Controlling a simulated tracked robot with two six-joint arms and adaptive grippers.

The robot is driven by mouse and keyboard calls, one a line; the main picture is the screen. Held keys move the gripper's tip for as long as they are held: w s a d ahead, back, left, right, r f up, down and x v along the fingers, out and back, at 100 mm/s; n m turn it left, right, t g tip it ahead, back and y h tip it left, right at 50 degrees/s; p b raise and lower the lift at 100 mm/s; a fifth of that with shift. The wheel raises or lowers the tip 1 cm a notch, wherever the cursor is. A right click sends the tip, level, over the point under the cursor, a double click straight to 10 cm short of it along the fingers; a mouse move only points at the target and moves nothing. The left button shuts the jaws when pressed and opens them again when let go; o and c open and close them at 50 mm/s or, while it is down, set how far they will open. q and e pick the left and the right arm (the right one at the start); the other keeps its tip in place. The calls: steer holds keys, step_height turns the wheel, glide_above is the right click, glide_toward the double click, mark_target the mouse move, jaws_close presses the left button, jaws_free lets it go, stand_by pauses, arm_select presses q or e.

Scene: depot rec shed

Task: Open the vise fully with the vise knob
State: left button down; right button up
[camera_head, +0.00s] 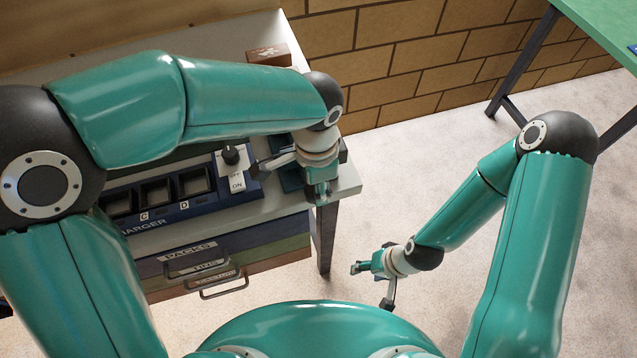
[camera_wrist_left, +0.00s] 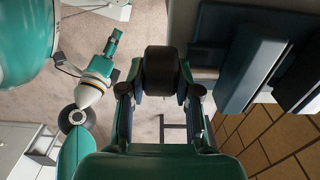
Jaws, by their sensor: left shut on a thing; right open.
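The blue vise (camera_head: 289,178) sits at the right end of the workbench, partly hidden by my left arm. In the left wrist view its blue blocks (camera_wrist_left: 250,72) fill the upper right; how far apart its jaws stand I cannot tell. The black vise knob (camera_wrist_left: 162,72) is between the fingers of my left gripper (camera_wrist_left: 160,92), which is shut on it. In the head view my left gripper (camera_head: 321,192) is at the bench's right end and the knob is hidden. My right gripper (camera_head: 364,268) is open and empty, low over the floor; it also shows in the wrist view (camera_wrist_left: 114,38).
A blue charger (camera_head: 150,200) with dark bays and an ON/OFF switch plate (camera_head: 236,172) lies left of the vise. A brown box (camera_head: 268,54) sits at the bench's back. Drawers (camera_head: 205,262) are below. A green table (camera_head: 600,25) stands far right. Floor between is free.

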arm_select(q)
steer(key=shift+a+f+t+h+b, duration=0.3)
steer(key=shift+h+b, duration=0.65)
steer(key=shift+b, duration=1.05)
steer(key=shift+a+r+t+h+b, duration=0.1)
steer(key=shift+t+h+b, duration=0.25)
steer(key=shift+h+b, duration=1.15)
steer(key=shift+a+f+t+h+b, duration=0.2)
steer(key=shift+t+h+b, duration=0.2)
steer(key=shift+b, duration=2.1)
steer(key=shift+s+r+h+b, duration=0.1)
steer(key=shift+r+h+b, duration=0.2)
steer(key=shift+b, duration=0.35)
steer(key=c, duration=0.8)
jaws_free()
steer(key=v, duration=1.1)
steer(key=shift+s+a+r, duration=0.15)
steer(key=shift+a+r, duration=0.1)
steer(key=shift+a, duration=0.1)
